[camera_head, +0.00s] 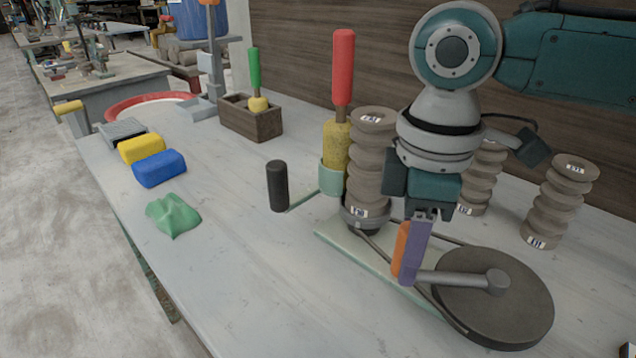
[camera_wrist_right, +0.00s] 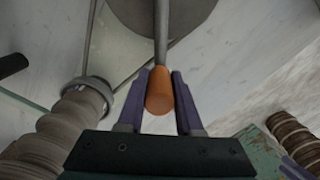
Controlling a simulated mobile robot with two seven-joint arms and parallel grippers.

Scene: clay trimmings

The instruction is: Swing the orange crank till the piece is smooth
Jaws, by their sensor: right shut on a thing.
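The orange crank handle (camera_head: 400,248) stands upright on a grey crank arm (camera_head: 450,279) over a dark round flywheel (camera_head: 510,318). My right gripper (camera_head: 411,262), with purple fingers, is shut on this handle. In the right wrist view the orange handle (camera_wrist_right: 159,92) sits between both fingers (camera_wrist_right: 160,78). The piece, a grey-brown ribbed clay column (camera_head: 370,160), stands upright on a small round holder left of my gripper. Its rings look ridged. It also shows at the left in the right wrist view (camera_wrist_right: 66,125).
A yellow tool with a red handle (camera_head: 343,68) stands against the piece's left side. A black knob (camera_head: 277,186) is nearby. More ribbed columns (camera_head: 560,200) stand at right. Blue (camera_head: 159,168), yellow and green lumps lie left. The front left tabletop is clear.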

